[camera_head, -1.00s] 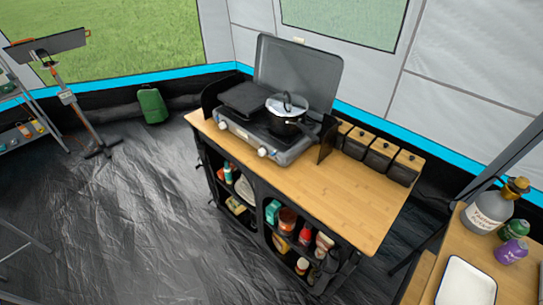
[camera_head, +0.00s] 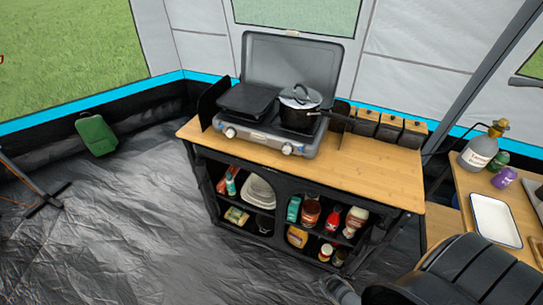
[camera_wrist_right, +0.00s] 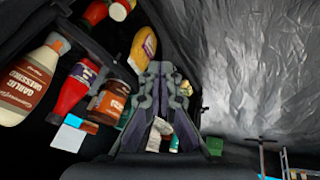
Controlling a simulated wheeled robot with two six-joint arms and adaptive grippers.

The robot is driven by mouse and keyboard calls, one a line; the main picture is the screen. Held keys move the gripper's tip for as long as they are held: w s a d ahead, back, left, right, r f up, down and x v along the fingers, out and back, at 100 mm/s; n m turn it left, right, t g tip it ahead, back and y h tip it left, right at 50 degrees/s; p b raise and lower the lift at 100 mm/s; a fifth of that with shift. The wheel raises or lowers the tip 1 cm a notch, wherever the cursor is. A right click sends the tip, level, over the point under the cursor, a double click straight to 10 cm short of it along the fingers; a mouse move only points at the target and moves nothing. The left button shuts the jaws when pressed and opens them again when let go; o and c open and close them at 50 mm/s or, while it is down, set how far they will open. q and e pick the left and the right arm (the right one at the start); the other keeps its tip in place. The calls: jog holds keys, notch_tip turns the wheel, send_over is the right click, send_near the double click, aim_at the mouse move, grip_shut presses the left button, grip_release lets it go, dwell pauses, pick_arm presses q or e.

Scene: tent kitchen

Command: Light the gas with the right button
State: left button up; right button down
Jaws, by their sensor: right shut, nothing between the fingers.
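The gas stove (camera_head: 262,140) stands on the wooden counter with its grey lid raised behind it. Its front has two pale knobs, the left knob (camera_head: 230,132) and the right knob (camera_head: 287,149). A lidded dark pot (camera_head: 300,112) sits on the right burner and a black griddle plate (camera_head: 245,98) covers the left. My right arm comes in at the bottom right of the head view, low and well apart from the stove. In the right wrist view my right gripper (camera_wrist_right: 161,72) is shut and empty, facing the shelves. My left gripper is not in view.
The counter (camera_head: 375,170) is bare right of the stove, with several dark canisters (camera_head: 390,126) along its back. Open shelves below hold bottles, including a garlic dressing bottle (camera_wrist_right: 30,85). A side table at right carries a white tray (camera_head: 494,220).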

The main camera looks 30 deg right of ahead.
aim_at(300, 149)
jog(key=w+d+r+n+t+b, duration=0.2)
jog(key=w+r+t, duration=0.1)
jog(key=w+r, duration=0.55)
jog(key=w+d+r+n+t+b, duration=0.1)
jog(key=w+d+r+t+b, duration=0.15)
jog(key=w+r, duration=0.65)
pick_arm(q)
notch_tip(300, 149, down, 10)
jog(key=b, duration=0.4)
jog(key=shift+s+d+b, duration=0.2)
jog(key=shift+b, duration=0.15)
pick_arm(e)
jog(key=w+a+r+n+t, duration=0.2)
jog(key=w+r, duration=0.4)
jog(key=r, duration=0.3)
jog(key=w+a+r+n+t+y, duration=0.1)
jog(key=w+a+r+t, duration=0.3)
jog(key=r, duration=0.6)
jog(key=shift+w+a+r+n+t, duration=0.3)
jog(key=shift+w+n+t, duration=0.25)
jog(key=shift+w, duration=0.35)
jog(key=shift+w, duration=0.1)
